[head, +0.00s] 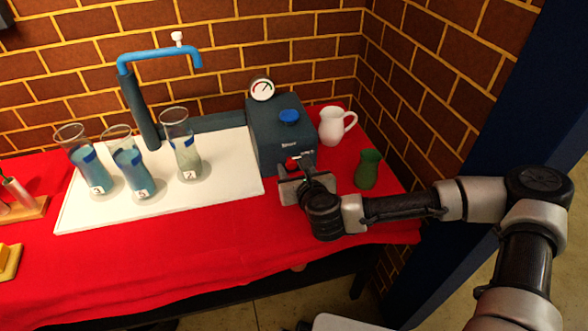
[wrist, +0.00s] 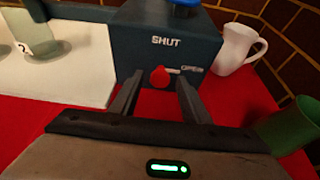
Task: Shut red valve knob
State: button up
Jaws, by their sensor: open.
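The red valve knob (wrist: 159,76) sits on the front face of a dark blue-grey box (wrist: 190,44), below the word SHUT. A light lever or pointer runs right from the knob toward the word OPEN. In the head view the box (head: 262,140) stands at the right end of the white board, and the knob is mostly hidden by my gripper. My gripper (wrist: 158,100) is open and empty, its two fingers on either side of the knob and pointing at the box front. I cannot tell whether a finger touches it. My gripper also shows in the head view (head: 293,175).
A white pitcher (head: 333,126) and a green vase (head: 368,168) stand right of the box, close to my wrist. A gauge (head: 262,89) and blue knob (head: 289,116) top the box.

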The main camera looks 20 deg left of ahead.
jog(key=c, duration=1)
jog(key=shift+c, duration=0.2)
jog(key=shift+s+a+n+t+h+p, duration=0.15)
jog(key=shift+n+t+h+p, duration=0.4)
jog(key=shift+n+p, duration=0.45)
jog(key=n+h, duration=0.1)
jog(key=n+t, duration=0.1)
jog(key=n, duration=0.1)
jog(key=shift+s+a+f+h, duration=0.1)
jog(key=shift+a+f+h, duration=0.05)
jog(key=shift+h, duration=0.2)
jog(key=n+t, duration=0.1)
jog(key=n, duration=0.2)
jog(key=shift+f+t+h+b, duration=0.15)
jog(key=shift+t+h+b, duration=0.15)
jog(key=shift+t+b, duration=0.05)
jog(key=shift+f+n+t+h+b, duration=0.1)
jog(key=shift+n+t+h+b, duration=0.2)
jog(key=shift+n+t+b, duration=0.8)
jog(key=shift+n+g, duration=0.3)
jog(key=shift+n, duration=0.1)
